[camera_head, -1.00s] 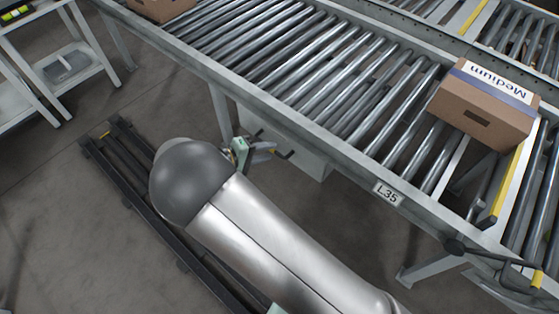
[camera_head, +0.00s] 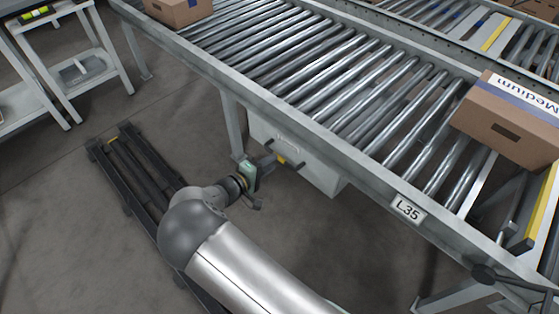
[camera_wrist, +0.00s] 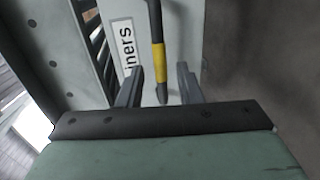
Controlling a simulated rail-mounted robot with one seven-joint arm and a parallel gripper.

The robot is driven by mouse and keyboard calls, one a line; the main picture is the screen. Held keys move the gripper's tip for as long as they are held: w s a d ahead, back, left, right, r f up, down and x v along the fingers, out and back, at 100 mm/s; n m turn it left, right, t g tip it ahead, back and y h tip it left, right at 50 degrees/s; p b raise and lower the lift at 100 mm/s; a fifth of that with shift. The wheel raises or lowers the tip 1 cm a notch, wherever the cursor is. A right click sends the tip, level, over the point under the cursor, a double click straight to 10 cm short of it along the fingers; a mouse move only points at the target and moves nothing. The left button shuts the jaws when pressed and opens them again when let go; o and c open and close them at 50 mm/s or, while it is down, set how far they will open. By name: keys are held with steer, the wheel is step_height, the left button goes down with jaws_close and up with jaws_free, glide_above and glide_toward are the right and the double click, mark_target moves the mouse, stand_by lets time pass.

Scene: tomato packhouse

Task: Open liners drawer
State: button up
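The liners drawer (camera_head: 318,172) is a pale grey-white box hanging under the roller conveyor. In the wrist view its front (camera_wrist: 180,20) carries a partly visible label (camera_wrist: 127,50) reading "iners". Its dark bar handle with a yellow middle band (camera_wrist: 157,55) also shows in the head view (camera_head: 281,160). My gripper (camera_wrist: 160,84) is open, with one finger on each side of the handle's end and a visible gap on both sides. In the head view my gripper (camera_head: 267,162) is at the handle. The drawer looks shut.
The roller conveyor (camera_head: 330,75) with its L35 plate (camera_head: 408,208) runs above the drawer. A conveyor leg (camera_head: 232,118) stands left of it. A "Medium" carton (camera_head: 510,120) sits on the right. The floor in front of the drawer is clear apart from my arm.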

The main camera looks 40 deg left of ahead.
mark_target(280, 158)
steer(key=b+x, duration=0.1)
steer(key=x, duration=0.4)
jaws_close()
steer(key=shift+s, duration=0.15)
